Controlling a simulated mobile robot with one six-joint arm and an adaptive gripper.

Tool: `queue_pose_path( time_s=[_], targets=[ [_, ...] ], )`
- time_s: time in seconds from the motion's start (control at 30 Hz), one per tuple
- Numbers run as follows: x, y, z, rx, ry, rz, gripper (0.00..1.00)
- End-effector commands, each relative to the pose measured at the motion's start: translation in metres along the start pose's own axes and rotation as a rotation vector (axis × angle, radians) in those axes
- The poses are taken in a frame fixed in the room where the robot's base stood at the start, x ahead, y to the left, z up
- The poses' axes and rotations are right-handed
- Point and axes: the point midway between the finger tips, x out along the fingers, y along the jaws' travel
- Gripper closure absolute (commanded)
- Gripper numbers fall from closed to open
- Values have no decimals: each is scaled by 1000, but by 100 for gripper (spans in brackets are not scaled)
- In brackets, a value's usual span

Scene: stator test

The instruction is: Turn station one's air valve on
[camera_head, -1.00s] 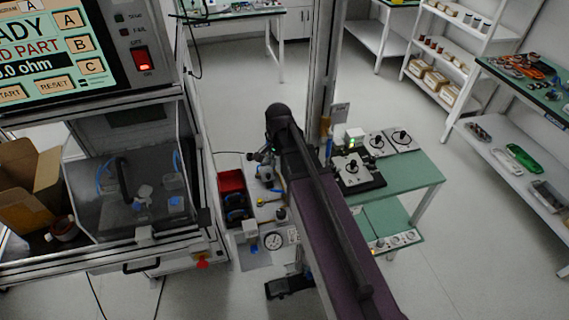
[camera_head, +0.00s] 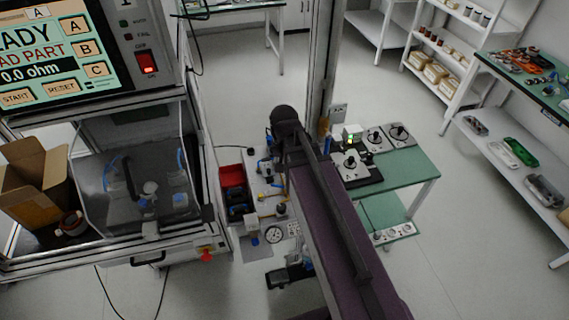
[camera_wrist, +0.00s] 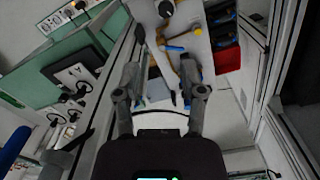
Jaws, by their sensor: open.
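My gripper (camera_wrist: 160,82) is open, its two fingers spread in the wrist view. A white pneumatic panel (camera_wrist: 186,22) lies beyond the fingertips, with a thin yellow part (camera_wrist: 174,48) and blue fittings near the right finger. A black round knob (camera_wrist: 166,9) is at the top. I cannot tell which part is the station one air valve, or whether any finger touches it. In the head view the panel (camera_head: 254,218) carries a round gauge (camera_head: 274,234). My arm hides its right part, and the gripper is not clear there.
A red bin (camera_head: 232,178) stands left of the panel. A test cabinet with a screen (camera_head: 45,50) is at left, with a cardboard box (camera_head: 35,185). A green table (camera_head: 405,172) with black-and-white devices is right of my arm. Open floor lies beyond.

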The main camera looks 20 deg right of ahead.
Motion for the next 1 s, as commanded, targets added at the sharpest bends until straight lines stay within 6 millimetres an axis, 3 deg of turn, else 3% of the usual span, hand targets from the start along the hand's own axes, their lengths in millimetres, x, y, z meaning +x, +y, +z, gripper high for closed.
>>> queue_pose_path(
  time_s=[0.5,1.0],
  targets=[
    [2,1,4,-29,3,0,48],
    [24,13,32,-331,36,4,48]
  ],
)
